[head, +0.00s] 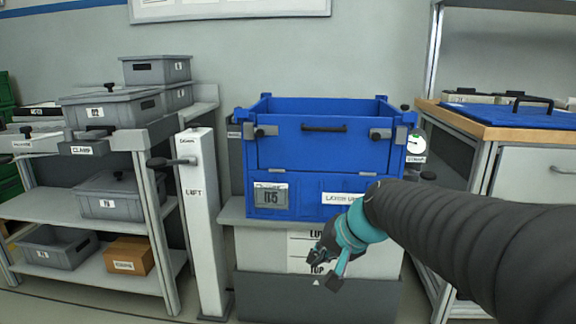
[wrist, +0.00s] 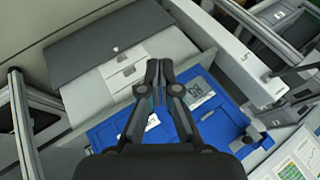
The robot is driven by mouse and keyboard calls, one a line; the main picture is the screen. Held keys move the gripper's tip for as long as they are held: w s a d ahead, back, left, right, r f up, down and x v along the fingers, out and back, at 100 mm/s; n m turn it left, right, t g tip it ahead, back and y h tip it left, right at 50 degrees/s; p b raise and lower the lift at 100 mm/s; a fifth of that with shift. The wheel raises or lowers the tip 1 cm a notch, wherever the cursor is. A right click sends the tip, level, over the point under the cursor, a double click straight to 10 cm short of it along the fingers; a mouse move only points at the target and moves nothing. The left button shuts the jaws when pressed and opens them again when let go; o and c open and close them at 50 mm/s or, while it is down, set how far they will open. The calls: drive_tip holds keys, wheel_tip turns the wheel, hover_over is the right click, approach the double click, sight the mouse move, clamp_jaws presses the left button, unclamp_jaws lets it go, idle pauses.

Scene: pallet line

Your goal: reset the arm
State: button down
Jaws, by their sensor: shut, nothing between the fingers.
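My arm reaches in from the right in the head view. My gripper (head: 328,264) hangs low in front of the blue crate's lower front and the white lift front below it. In the wrist view my gripper (wrist: 158,66) has its fingertips together, with nothing between them. The gripper appears apart from the crate and the lift. The arm hides part of the crate's lower right and the area to its right.
The blue crate (head: 280,155) stands on a lift platform (head: 232,214). A white lift post (head: 198,220) with a handle is left of it. Shelves with grey bins (head: 110,108) stand at left. A wood-topped bench (head: 470,121) stands at right, with a blue lid (head: 505,115).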

drive_tip(key=s+d+r+n+h+p, duration=0.1)
drive_tip(key=s+d, duration=0.4)
drive_tip(key=s, duration=0.5)
drive_tip(key=s+d+r+n+h+p, duration=0.1)
drive_tip(key=s+d+h+p, duration=0.3)
drive_tip(key=s, duration=0.6)
drive_tip(key=shift+s+d+r+n+p, duration=0.15)
drive_tip(key=shift+d+n+p, duration=0.25)
drive_tip(key=shift+n+p, duration=0.3)
